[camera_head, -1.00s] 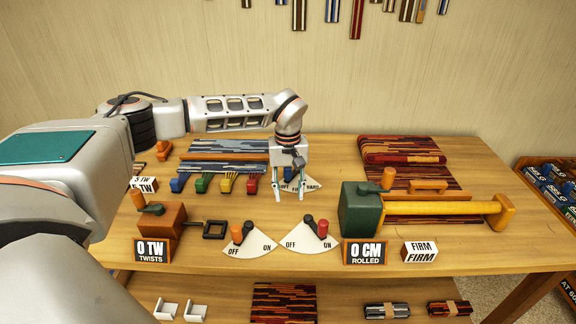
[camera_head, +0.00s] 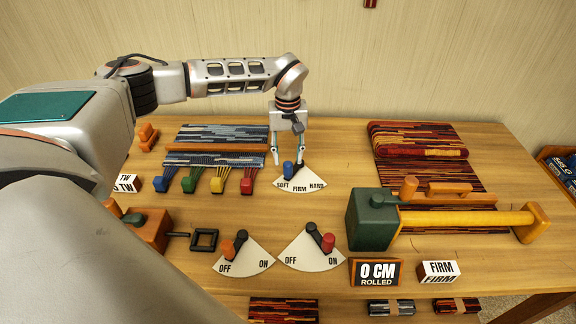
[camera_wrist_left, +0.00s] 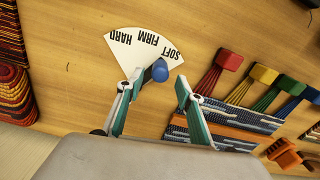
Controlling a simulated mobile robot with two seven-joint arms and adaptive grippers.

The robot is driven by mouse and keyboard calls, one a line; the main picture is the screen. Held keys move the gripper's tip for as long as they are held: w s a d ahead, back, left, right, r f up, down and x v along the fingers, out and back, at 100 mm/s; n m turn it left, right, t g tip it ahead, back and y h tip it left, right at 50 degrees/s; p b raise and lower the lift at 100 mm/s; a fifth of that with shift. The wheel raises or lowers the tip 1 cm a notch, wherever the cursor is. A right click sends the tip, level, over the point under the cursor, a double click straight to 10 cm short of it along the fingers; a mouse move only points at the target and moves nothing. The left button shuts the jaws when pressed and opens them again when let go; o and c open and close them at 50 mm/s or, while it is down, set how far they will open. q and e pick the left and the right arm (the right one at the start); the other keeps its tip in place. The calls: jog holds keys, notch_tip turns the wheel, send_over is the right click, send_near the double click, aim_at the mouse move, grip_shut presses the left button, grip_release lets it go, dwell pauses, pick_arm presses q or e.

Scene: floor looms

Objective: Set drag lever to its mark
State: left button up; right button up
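The drag lever is a short lever with a blue knob (camera_head: 288,168) on a white fan-shaped dial (camera_head: 312,182) marked SOFT, FIRM and HARD. The knob stands at the SOFT side. My left gripper (camera_head: 288,163) is open and points down at the dial. In the left wrist view, the blue knob (camera_wrist_left: 160,70) appears between the two fingertips (camera_wrist_left: 160,78), nearer the left finger in the picture. Contact cannot be told. My right gripper is not in view.
Two ON/OFF dials (camera_head: 244,262) (camera_head: 313,255) stand in front. Colored tassel blocks (camera_head: 217,183) and a striped weave (camera_head: 220,139) lie left of the dial. A green and yellow roller (camera_head: 455,218) is at right, a crank box (camera_head: 150,230) at left.

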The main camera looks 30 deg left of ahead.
aim_at(288, 163)
pick_arm(q)
jog(key=shift+f, duration=2.8)
grip_shut()
